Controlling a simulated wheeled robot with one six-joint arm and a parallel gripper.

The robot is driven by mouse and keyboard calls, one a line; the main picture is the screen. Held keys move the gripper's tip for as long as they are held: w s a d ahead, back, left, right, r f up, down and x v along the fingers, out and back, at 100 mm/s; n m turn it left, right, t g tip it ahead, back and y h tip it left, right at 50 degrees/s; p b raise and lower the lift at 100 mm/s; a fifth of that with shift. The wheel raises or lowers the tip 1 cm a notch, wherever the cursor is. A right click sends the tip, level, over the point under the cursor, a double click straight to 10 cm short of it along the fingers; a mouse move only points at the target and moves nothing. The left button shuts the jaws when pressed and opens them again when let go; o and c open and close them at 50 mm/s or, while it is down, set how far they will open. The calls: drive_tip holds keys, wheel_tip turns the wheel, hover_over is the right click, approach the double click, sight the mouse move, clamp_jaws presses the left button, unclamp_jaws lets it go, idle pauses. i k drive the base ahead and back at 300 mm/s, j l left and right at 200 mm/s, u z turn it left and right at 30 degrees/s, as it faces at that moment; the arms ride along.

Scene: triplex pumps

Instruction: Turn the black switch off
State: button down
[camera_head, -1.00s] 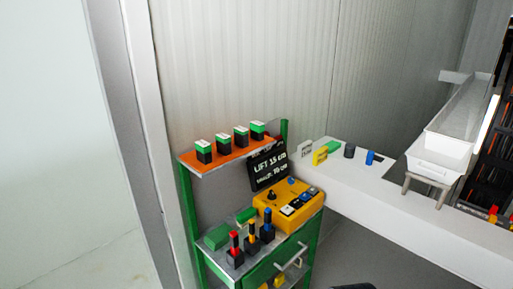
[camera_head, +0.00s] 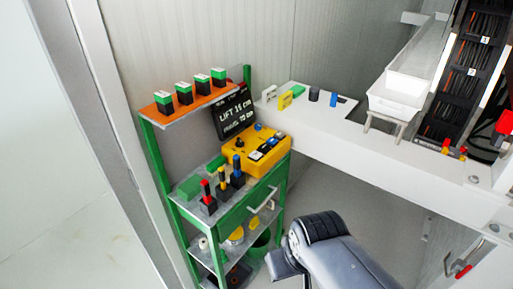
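Part of my grey and black arm (camera_head: 325,245) rises at the bottom centre, in front and to the right of the cart. My gripper's fingers are not in view.
Red, yellow and blue-topped levers (camera_head: 222,187) stand in front of the box. A black sign (camera_head: 233,113) stands behind it. An orange shelf (camera_head: 198,104) holds several green-black blocks. A white beam (camera_head: 330,140) with small items extends right. Floor right of the cart is open.

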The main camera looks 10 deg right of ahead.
sight(239, 143)
drive_tip(key=i+l+z, duration=0.2)
drive_tip(key=i, duration=0.8)
drive_tip(key=j, duration=0.1)
